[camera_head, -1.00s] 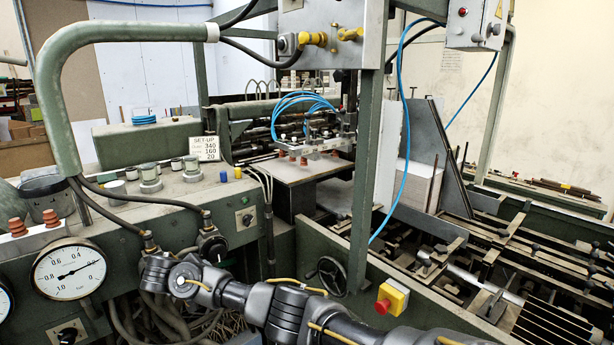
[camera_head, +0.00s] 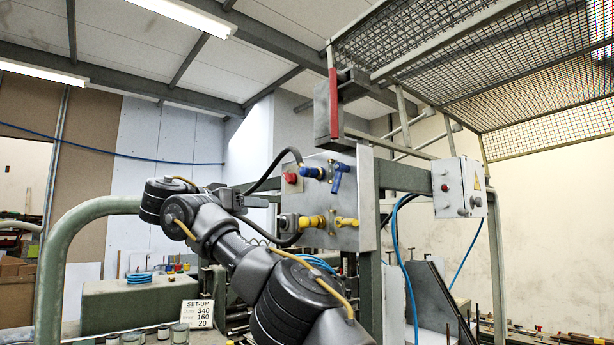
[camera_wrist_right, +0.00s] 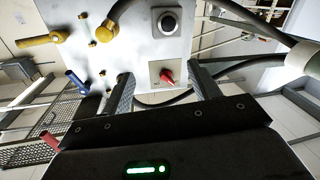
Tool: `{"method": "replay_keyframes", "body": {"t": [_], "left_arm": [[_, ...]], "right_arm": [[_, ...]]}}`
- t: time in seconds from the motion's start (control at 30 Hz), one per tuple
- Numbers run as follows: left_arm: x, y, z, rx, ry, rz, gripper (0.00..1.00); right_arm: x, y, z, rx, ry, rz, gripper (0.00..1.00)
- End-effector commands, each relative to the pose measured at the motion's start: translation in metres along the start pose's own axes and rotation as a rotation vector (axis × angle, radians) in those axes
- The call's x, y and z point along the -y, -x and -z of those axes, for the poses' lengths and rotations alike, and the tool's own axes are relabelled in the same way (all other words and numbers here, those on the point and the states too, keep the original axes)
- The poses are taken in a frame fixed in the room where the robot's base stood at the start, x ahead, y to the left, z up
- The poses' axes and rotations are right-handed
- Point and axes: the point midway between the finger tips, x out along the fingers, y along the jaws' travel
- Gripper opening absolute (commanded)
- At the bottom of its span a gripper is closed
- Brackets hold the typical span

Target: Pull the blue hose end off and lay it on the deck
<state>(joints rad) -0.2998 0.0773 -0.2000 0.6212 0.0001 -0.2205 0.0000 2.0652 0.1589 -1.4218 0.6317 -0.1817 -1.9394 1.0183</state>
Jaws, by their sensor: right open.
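The blue hose end (camera_head: 312,172) sits on the upper part of the grey panel (camera_head: 330,195), beside a blue valve handle (camera_head: 340,177). A dark hose (camera_head: 268,172) curves from it to the left and down. My right gripper (camera_head: 262,200) is open, left of the panel and a little below the hose end. In the wrist view its spread fingers (camera_wrist_right: 160,74) point at the panel, with a red rotary knob (camera_wrist_right: 167,76) between them in the picture. The blue hose end cannot be made out there. My left gripper is out of view. The deck is mostly below the head picture.
A yellow hose end (camera_head: 311,221) and yellow valve handle (camera_head: 347,222) sit lower on the panel. A green curved rail (camera_head: 75,235) stands at left. A mesh guard (camera_head: 500,60) hangs above right.

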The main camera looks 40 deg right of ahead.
Motion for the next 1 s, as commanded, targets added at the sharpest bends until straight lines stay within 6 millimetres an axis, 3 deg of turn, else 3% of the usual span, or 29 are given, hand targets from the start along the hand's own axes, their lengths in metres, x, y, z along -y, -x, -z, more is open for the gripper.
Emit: {"method": "replay_keyframes", "body": {"t": [0.03,0.1,0.3,0.77,1.0], "left_arm": [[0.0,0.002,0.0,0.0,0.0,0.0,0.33],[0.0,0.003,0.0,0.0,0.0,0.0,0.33],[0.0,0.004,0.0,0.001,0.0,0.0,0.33],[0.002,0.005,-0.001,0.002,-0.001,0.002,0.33],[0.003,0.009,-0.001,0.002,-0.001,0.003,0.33]], "right_arm": [[-0.021,-0.002,0.02,-0.002,-0.042,-0.035,0.61],[-0.044,-0.005,0.038,-0.003,-0.093,-0.076,0.61],[-0.084,-0.008,0.066,-0.003,-0.179,-0.146,0.61],[-0.091,-0.01,0.071,-0.002,-0.193,-0.158,0.61],[-0.094,-0.027,0.071,-0.001,-0.192,-0.158,0.61]]}}
